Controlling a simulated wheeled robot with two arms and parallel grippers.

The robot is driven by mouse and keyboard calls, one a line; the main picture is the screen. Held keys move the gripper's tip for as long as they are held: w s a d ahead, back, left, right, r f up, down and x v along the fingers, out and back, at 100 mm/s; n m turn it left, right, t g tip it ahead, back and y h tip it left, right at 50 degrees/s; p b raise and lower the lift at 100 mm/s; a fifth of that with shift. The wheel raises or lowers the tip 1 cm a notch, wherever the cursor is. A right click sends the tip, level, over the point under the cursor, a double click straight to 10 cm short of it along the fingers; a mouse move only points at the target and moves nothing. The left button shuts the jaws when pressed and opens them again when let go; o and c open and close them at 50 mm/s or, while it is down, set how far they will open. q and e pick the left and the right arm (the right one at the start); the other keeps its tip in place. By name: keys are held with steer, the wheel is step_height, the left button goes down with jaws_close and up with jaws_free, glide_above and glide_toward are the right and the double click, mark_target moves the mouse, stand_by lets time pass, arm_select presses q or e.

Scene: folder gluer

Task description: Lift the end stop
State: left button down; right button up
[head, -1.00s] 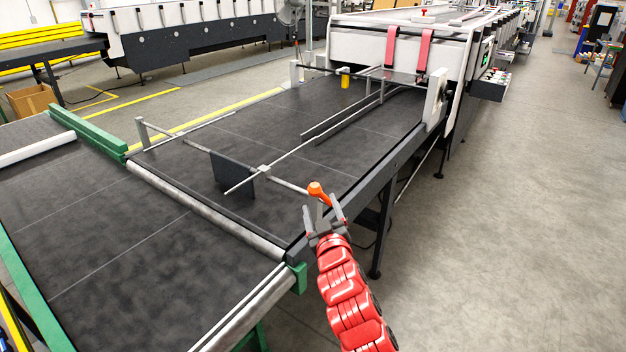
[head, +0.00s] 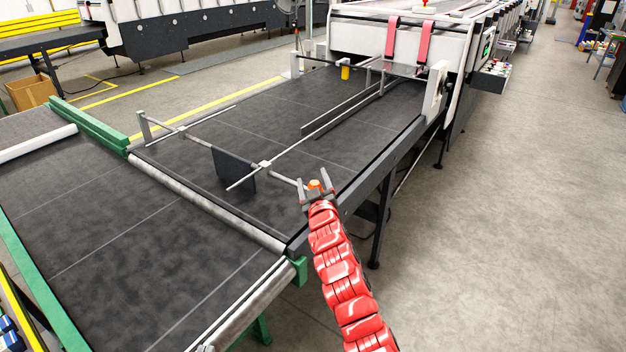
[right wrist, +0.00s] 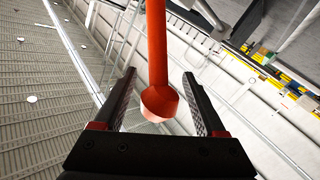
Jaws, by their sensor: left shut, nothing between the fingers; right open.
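The end stop (head: 236,170) is a dark upright plate under a thin cross rod (head: 283,179) over the dark belt, left of my right gripper. An orange handle (head: 314,184) is at the near right end of that rod. My right gripper (head: 314,181) is open around the handle in the head view. In the right wrist view, the handle's rounded end (right wrist: 160,103) sits between the open fingers (right wrist: 160,76), with a visible gap on both sides. The gripper partly hides the handle in the head view. My left gripper is not in view.
The belt table (head: 215,125) has a dark side rail (head: 377,162) along its right edge. Long guide bars (head: 340,117) and a yellow cylinder (head: 345,72) are farther back. The white machine (head: 360,38) stands behind. Open floor (head: 520,200) lies to the right.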

jaws_close()
stand_by(0.4)
stand_by(1.0)
